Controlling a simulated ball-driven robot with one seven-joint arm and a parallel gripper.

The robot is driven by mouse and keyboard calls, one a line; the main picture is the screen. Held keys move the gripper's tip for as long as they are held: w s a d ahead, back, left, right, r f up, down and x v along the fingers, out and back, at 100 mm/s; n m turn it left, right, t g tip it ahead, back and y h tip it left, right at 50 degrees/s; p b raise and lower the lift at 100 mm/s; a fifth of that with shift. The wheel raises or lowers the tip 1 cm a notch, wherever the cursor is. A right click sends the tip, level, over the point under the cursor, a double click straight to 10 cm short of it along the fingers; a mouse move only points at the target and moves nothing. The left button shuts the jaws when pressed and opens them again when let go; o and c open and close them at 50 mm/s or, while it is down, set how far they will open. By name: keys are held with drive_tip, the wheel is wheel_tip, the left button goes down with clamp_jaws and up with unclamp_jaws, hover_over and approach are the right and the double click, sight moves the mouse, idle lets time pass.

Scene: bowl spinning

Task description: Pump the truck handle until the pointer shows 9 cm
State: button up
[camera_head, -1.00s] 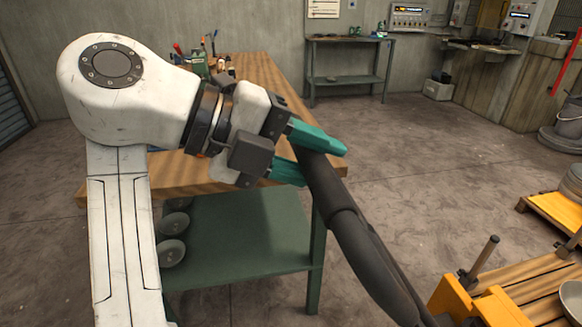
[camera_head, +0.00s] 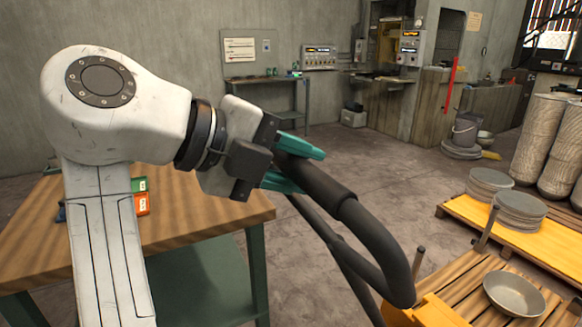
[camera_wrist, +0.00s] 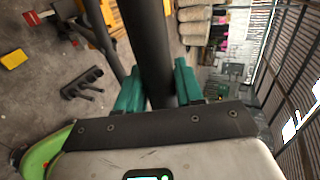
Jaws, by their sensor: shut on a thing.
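The truck handle (camera_head: 350,210) is a dark, thick looped bar that runs down to the yellow truck (camera_head: 425,312) at the bottom. My gripper (camera_head: 297,165) has teal fingers shut around the handle's upper end. In the wrist view the handle (camera_wrist: 150,50) passes between the two fingers of my gripper (camera_wrist: 160,88). The truck carries a slatted wooden pallet (camera_head: 460,270) with a metal bowl (camera_head: 513,294) on it. Most of the truck body is cut off by the frame. I cannot see a pointer or scale in either view.
A wooden workbench (camera_head: 200,215) stands close on the left, beneath my arm. Another yellow pallet (camera_head: 460,212) with stacked grey discs (camera_head: 519,209) is at the right. The concrete floor (camera_head: 385,160) is clear in the middle.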

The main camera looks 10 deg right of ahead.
drive_tip(key=w+d+r, duration=0.1)
drive_tip(key=d, duration=0.2)
drive_tip(key=w+d+r+p, duration=0.1)
drive_tip(key=w+d+r, duration=0.1)
drive_tip(key=d, duration=0.2)
drive_tip(key=w+d+r+p, duration=0.1)
drive_tip(key=d+r, duration=0.1)
drive_tip(key=d, duration=0.2)
drive_tip(key=shift+w+d+r, duration=0.15)
drive_tip(key=shift+w+d, duration=0.05)
drive_tip(key=shift+d, duration=0.05)
drive_tip(key=shift+w+d+r, duration=0.15)
drive_tip(key=shift+d, duration=0.25)
drive_tip(key=w+d+r+p, duration=0.3)
drive_tip(key=w+d, duration=0.1)
drive_tip(key=d, duration=0.7)
drive_tip(key=shift+w+d, duration=0.15)
drive_tip(key=shift+d, duration=0.05)
drive_tip(key=w+d+r+p, duration=0.1)
drive_tip(key=w+d+p, duration=0.3)
drive_tip(key=d, duration=0.8)
drive_tip(key=shift+w+d+r, duration=0.3)
drive_tip(key=shift+w, duration=0.1)
